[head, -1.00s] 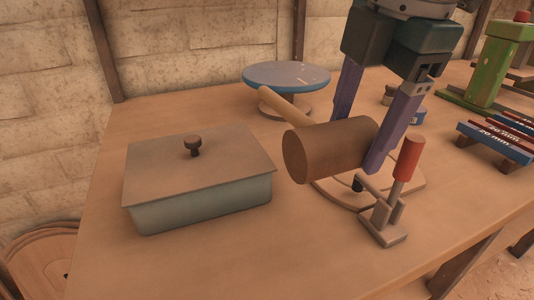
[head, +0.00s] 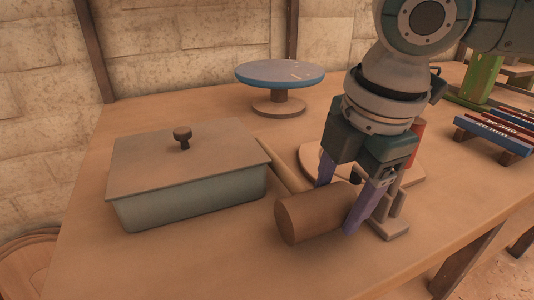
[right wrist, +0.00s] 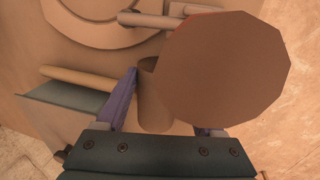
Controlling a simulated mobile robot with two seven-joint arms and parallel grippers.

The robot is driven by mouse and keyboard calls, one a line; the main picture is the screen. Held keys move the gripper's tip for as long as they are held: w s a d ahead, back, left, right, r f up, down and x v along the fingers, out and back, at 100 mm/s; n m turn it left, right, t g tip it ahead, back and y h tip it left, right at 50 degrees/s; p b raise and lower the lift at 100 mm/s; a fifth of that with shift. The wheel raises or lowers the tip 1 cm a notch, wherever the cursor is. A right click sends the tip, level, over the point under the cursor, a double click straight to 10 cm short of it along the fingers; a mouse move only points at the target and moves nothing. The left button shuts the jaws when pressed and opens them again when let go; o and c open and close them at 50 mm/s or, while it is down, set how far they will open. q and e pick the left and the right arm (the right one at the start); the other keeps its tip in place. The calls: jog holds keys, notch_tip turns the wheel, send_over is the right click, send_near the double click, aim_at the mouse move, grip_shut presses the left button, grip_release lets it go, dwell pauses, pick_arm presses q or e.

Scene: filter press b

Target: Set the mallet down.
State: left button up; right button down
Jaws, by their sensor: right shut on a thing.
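The mallet has a thick brown cylindrical head (head: 308,215) and a paler handle (head: 284,166) that points back left towards the lidded box. My right gripper (head: 338,206) is shut on the mallet's head, one purple finger on each side. The head is low over the table; I cannot tell whether it touches the wood. In the right wrist view the mallet's head (right wrist: 154,112) is between the fingers, and its handle (right wrist: 95,79) extends left. A large disc (right wrist: 225,70) close to that camera hides part of the head and the right finger. My left gripper is not in view.
A lidded grey-green box (head: 190,195) stands just left of the mallet. A red-handled clamp (head: 393,220) stands close to the right of my gripper, partly hidden. A blue-topped turntable (head: 280,73) is behind. Blue bars (head: 490,137) lie at right. The table front is clear.

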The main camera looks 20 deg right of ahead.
jog(key=shift+f, duration=0.1)
grip_release()
